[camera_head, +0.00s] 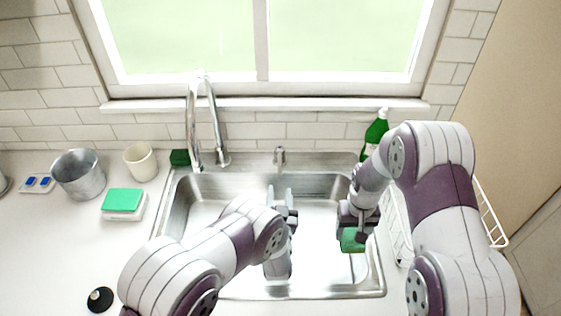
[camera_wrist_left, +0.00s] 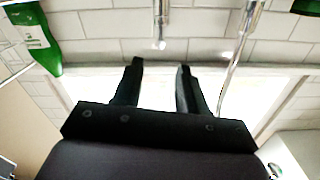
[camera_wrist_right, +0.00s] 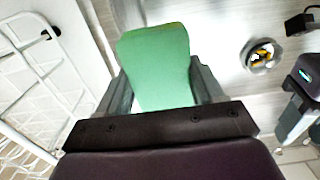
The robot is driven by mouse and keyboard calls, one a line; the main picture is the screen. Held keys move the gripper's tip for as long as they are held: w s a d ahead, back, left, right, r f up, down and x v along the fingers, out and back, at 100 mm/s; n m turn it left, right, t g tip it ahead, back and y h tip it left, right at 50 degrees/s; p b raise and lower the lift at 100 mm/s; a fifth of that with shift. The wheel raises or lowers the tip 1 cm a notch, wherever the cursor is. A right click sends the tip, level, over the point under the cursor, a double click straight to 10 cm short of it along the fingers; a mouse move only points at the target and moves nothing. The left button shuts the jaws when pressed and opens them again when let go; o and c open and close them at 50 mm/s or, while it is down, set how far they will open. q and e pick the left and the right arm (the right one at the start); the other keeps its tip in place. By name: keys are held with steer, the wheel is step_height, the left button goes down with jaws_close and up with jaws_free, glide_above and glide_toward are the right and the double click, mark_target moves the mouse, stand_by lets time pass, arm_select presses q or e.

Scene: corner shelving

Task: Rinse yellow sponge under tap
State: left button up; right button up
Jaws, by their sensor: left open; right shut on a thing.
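My right gripper (camera_wrist_right: 155,85) is shut on a green sponge (camera_wrist_right: 155,60) with a paler lower part. In the head view the green sponge (camera_head: 353,240) hangs below my right gripper (camera_head: 358,232), over the right side of the steel sink (camera_head: 215,190). No clearly yellow sponge shows. My left gripper (camera_head: 281,193) is open and empty over the middle of the sink, pointing toward the back wall. It shows in the left wrist view (camera_wrist_left: 158,67). The tall chrome tap (camera_head: 208,120) stands behind the sink at left. A short chrome spout (camera_head: 279,157) stands behind the sink's middle.
A green bottle (camera_head: 375,132) stands at the back right, near a white wire rack (camera_head: 485,205). A metal pot (camera_head: 78,175), a cream cup (camera_head: 140,161) and a green-topped white block (camera_head: 123,203) stand on the left counter. The drain (camera_wrist_right: 262,55) holds yellowish bits.

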arm_select(q)
steer(key=f, duration=0.1)
arm_select(e)
steer(key=shift+w+f+b, duration=0.15)
steer(key=shift+f+b, duration=0.15)
steer(key=shift+f, duration=0.4)
steer(key=shift+r, duration=0.2)
steer(key=shift+s+r, duration=0.3)
steer(key=shift+s, duration=0.05)
arm_select(q)
steer(key=p, duration=0.1)
glide_toward(280, 155)
steer(key=w, duration=0.4)
steer(key=shift+w, duration=0.2)
arm_select(e)
steer(key=shift+w+r, duration=0.1)
steer(key=shift+r, duration=0.35)
arm_select(q)
steer(key=shift+w+d+f, duration=0.1)
steer(key=shift+w, duration=0.3)
jaws_close()
arm_select(e)
steer(key=shift+f, duration=0.1)
